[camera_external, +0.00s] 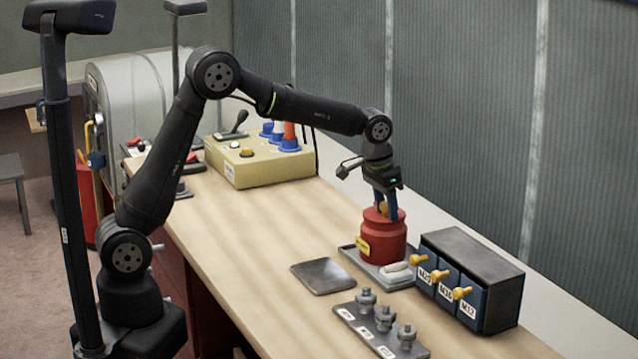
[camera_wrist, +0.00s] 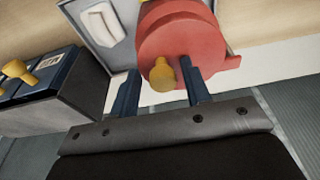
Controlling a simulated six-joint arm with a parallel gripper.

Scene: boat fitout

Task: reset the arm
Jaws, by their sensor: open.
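My gripper (camera_external: 386,205) is at the end of my outstretched arm, pointing down at the top of a red canister (camera_external: 384,240). In the wrist view my gripper (camera_wrist: 163,82) has its two dark blue fingers apart, with a yellow knob (camera_wrist: 162,75) of the red canister (camera_wrist: 185,40) between them. The fingers look clear of the knob on both sides. The canister stands upright on a grey tray (camera_external: 350,250) and has a yellow label. The knob is partly hidden by the fingers in the external view.
A dark drawer box (camera_external: 480,262) with yellow knobs stands to the right. Several metal fittings stand on a labelled strip (camera_external: 385,330) in front. A grey plate (camera_external: 323,276) lies nearby. A beige control box (camera_external: 260,165) stands behind.

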